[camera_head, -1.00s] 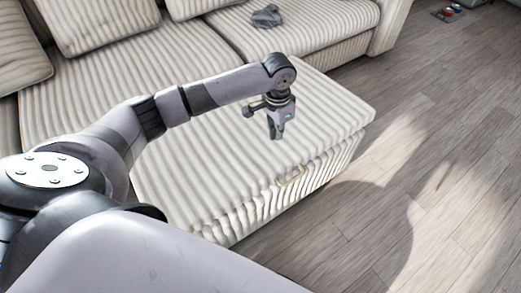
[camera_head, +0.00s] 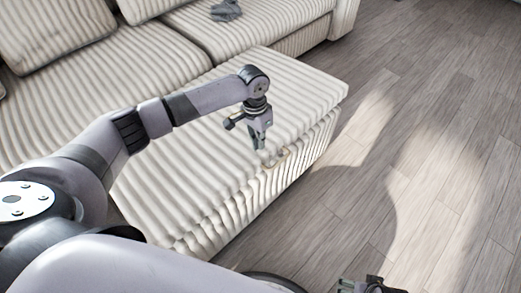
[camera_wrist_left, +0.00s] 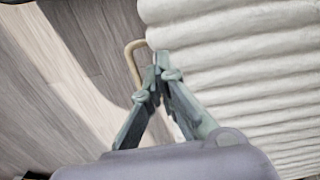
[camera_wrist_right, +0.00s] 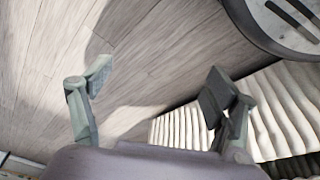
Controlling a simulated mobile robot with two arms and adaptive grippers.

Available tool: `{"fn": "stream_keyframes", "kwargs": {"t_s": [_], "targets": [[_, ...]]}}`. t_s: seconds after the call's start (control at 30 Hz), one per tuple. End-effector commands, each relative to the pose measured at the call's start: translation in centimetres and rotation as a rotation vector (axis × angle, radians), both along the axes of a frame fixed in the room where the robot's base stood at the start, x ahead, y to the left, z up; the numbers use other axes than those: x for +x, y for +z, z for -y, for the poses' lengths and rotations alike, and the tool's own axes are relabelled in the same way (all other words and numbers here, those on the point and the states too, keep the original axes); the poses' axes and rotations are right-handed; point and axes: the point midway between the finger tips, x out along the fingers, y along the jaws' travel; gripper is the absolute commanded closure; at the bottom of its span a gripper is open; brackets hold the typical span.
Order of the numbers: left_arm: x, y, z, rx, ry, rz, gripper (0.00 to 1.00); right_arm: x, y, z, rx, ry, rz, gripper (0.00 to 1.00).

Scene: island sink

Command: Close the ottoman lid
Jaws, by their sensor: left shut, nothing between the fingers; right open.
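The ottoman lid (camera_head: 305,88) is cream ribbed fabric and lies flat on top of the ottoman in the head view. No clear gap shows under it. A tan loop handle (camera_head: 277,158) is on its front edge; it also shows in the left wrist view (camera_wrist_left: 131,60). My left gripper (camera_head: 262,146) is shut and empty, pointing down at the lid's front edge close to the handle. I cannot tell whether it touches. My right gripper (camera_wrist_right: 155,85) is open and empty, over the floor in front of the ottoman; its tip shows at the head view's bottom edge.
The ottoman joins a ribbed sofa (camera_head: 130,55) with cushions behind it. A grey crumpled cloth (camera_head: 226,10) lies on the sofa seat. The wooden floor (camera_head: 430,140) to the right is clear. A round dark-rimmed object (camera_wrist_right: 290,25) shows in the right wrist view.

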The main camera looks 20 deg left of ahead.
Motion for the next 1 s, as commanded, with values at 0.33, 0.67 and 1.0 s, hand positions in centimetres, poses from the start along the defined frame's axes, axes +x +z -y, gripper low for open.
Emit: {"fn": "stream_keyframes", "kwargs": {"t_s": [0.33,0.67,1.0], "targets": [[-0.1,-3.0,0.3,0.001,0.0,0.001,1.0,0.3,3.1,0.0,0.001,-0.003,0.017,0.19],[-0.1,-3.1,0.3,0.0,0.0,0.002,1.0,0.3,3.3,0.1,0.001,-0.003,0.016,0.19],[-0.7,-7.8,1.6,-0.002,0.002,-0.004,1.0,0.2,3.1,0.1,0.0,-0.003,0.013,0.19]]}}
